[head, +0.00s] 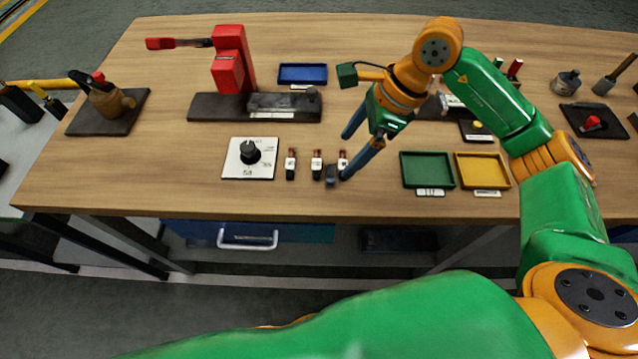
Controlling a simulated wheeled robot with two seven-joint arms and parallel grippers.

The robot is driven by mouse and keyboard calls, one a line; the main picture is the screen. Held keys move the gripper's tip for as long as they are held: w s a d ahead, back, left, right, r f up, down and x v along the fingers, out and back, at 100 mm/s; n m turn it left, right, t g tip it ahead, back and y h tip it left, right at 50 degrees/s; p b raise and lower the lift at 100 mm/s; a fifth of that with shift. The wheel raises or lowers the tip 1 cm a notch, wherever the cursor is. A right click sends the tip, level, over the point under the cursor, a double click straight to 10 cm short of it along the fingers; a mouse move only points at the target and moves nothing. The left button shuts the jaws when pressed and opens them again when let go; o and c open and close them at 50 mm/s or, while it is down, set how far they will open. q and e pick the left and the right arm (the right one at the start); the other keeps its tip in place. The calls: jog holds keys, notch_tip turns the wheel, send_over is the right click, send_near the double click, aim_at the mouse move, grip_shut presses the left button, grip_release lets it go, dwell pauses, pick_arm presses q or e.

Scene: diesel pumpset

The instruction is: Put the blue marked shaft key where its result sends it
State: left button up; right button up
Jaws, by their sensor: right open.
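Several small dark pieces, probably the shaft keys, stand near the table's front: a left one (291,165), a middle one (317,166), and a third (342,160) partly hidden by my gripper. A dark block (331,176) sits just beside it. The blue mark is too small to make out. My right gripper (346,156) is open, its blue fingers apart, with one fingertip close to the third piece; I cannot tell if they touch. A blue tray (303,73), green tray (428,184) and yellow tray (482,172) look empty. My left gripper is not in view.
A dial plate (249,158) lies left of the pieces. A red press (230,65) on a dark base (215,107) stands behind it. Dark mats with parts lie at the left (125,120) and right (598,128). A blue drawer (250,231) is below the wooden table (120,185).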

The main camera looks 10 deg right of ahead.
aim_at(332, 173)
jog(key=shift+a+f, duration=0.15)
jog(key=shift+f, duration=0.1)
jog(key=p+x, duration=0.2)
jog(key=x, duration=0.4)
jog(key=shift+w+f+p, duration=0.1)
jog(key=shift+p, duration=0.2)
jog(key=shift+f, duration=0.4)
grip_shut()
jog(key=shift+w+r+b, duration=0.1)
jog(key=shift+r+b, duration=0.2)
jog(key=shift+r, duration=1.2)
jog(key=s+a+r+b, duration=0.3)
jog(key=s+a+r, duration=0.6)
jog(key=s+r, duration=0.15)
jog(key=w+d+f+n+g+h, duration=0.1)
jog(key=d+f+n+g+h, duration=0.1)
jog(key=d+n, duration=0.4)
jog(key=w+d+f+n+g+h, duration=0.2)
jog(key=d+n, duration=0.4)
jog(key=n, duration=0.9)
notch_tip(332, 173, down, 2)
jog(key=shift+d+f+g, duration=0.15)
jog(key=shift+f+g, duration=0.05)
jog(key=shift+g, duration=0.7)
